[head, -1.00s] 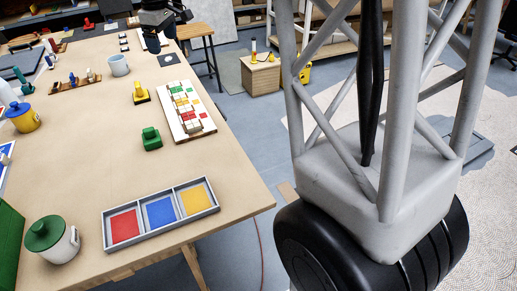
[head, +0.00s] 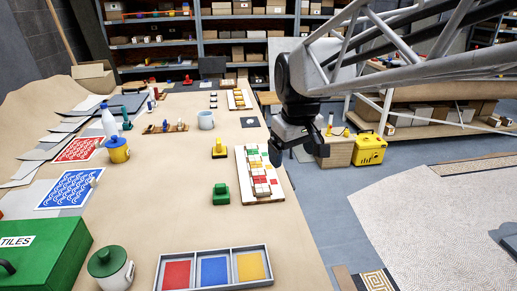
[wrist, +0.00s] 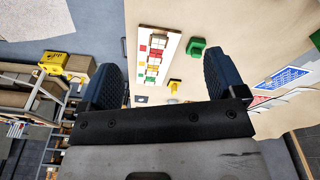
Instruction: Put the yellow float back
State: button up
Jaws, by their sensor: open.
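The yellow float (head: 219,148) stands on the table, left of the mosaic panel; the wrist view shows it small (wrist: 174,86) between my fingers in the picture. A green float (head: 221,194) stands nearer on the table. At the near edge is a grey tray (head: 195,271) with red, blue and yellow compartments; no float shows in it. My gripper (head: 298,150) is open and empty, hanging right of the mosaic panel, apart from the floats. In the wrist view its dark fingers (wrist: 160,64) are wide apart.
The white mosaic panel (head: 248,188) lies along the table's right side. A green tiles box (head: 40,262) and a green-lidded jar (head: 110,266) stand at the near left. Bare tabletop separates the green float and the tray.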

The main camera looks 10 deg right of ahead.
jog(key=s+d+f+m, duration=0.1)
jog(key=s+f, duration=0.3)
jog(key=s, duration=0.5)
jog(key=s+d+f+m, duration=0.1)
jog(key=s+f+m, duration=0.2)
jog(key=s, duration=0.6)
jog(key=shift+s+f+t, duration=0.3)
jog(key=shift+s+f, duration=0.1)
jog(key=shift+f, duration=0.1)
